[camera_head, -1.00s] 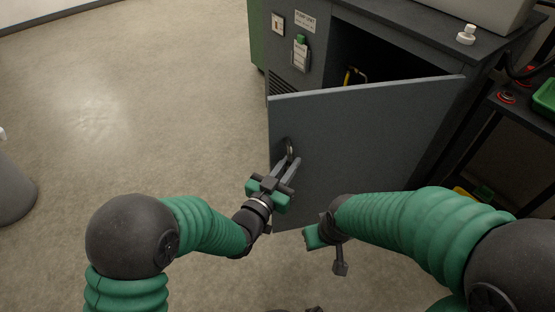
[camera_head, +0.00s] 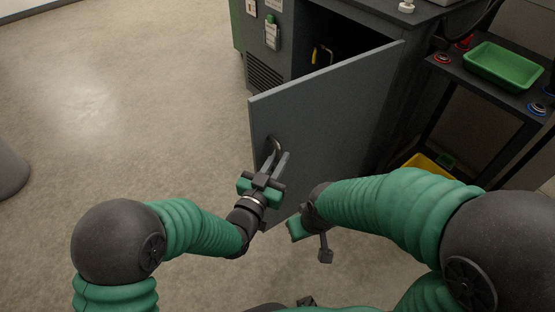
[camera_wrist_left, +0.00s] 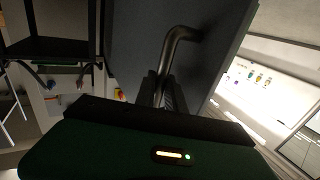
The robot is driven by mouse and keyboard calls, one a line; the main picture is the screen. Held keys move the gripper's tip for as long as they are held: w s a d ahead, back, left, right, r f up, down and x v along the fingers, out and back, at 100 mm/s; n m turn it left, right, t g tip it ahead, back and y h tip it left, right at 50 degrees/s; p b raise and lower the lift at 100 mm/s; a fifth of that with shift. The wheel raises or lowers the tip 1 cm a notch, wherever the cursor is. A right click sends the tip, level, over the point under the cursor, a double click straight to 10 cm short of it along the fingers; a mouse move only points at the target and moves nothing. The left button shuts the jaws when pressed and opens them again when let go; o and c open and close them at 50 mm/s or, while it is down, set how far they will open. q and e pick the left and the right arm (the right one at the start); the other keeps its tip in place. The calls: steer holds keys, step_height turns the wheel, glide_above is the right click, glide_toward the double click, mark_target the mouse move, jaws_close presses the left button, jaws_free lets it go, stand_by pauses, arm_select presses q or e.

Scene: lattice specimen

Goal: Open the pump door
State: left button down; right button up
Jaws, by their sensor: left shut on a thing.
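The grey pump door (camera_head: 335,115) stands swung well open from the dark cabinet, hinged on its right side in the head view. Its dark curved handle (camera_head: 277,147) is near the door's left edge. My left gripper (camera_head: 273,165) is shut on the handle. In the left wrist view the bent handle (camera_wrist_left: 178,45) runs down between the fingers (camera_wrist_left: 163,92), with the door panel (camera_wrist_left: 135,40) behind it. My right gripper (camera_head: 310,240) hangs low in front of the door's lower part, apart from the handle; its jaw opening is unclear.
The cabinet (camera_head: 285,45) has a dark open interior with a yellow item (camera_head: 314,55) inside. A dark cart (camera_head: 470,85) with a green tray (camera_head: 503,66) stands at the right. A yellow bin (camera_head: 428,165) sits below it.

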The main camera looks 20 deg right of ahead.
arm_select(q)
steer(key=shift+s+d+r, duration=0.1)
steer(key=shift+d, duration=0.05)
steer(key=c, duration=1.8)
jaws_free()
steer(key=o, duration=0.4)
steer(key=shift+d, duration=0.1)
steer(key=shift+s+a, duration=0.2)
steer(key=shift+a, duration=0.2)
steer(key=p+v, duration=0.9)
steer(key=v, duration=0.6)
steer(key=shift+s+a, duration=0.25)
steer(key=shift+s, duration=0.1)
